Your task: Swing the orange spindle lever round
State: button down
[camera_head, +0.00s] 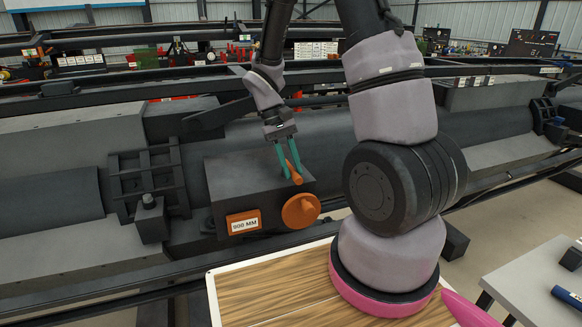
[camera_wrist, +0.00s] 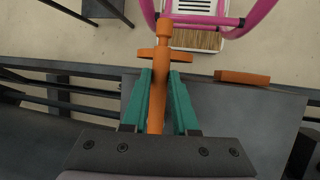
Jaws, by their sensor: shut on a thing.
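The orange spindle lever (camera_head: 295,178) stands at the top front edge of a dark grey box (camera_head: 240,185). A round orange disc (camera_head: 300,211) sits on the front face of the box, below the lever. My gripper (camera_head: 291,172) reaches down from above, its two green fingers on either side of the lever. In the wrist view the lever (camera_wrist: 157,100) runs up between the green fingers (camera_wrist: 160,100), with an orange crosspiece and knob beyond the fingertips. My gripper is shut on the lever. The fingers hide part of the lever's shaft.
An orange-framed label reading "900 MM" (camera_head: 244,222) is on the box front. A wooden-topped surface (camera_head: 265,290) lies in front of the machine. Dark rails (camera_head: 130,92) run behind. A grey table (camera_head: 535,285) with tools stands at the lower right.

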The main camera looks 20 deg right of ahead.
jog(key=shift+w, duration=0.1)
jog(key=c, duration=0.7)
grip_release()
jog(key=shift+r, duration=0.1)
jog(key=v, duration=1)
jog(key=shift+w+r, duration=0.15)
jog(key=shift+r, duration=0.1)
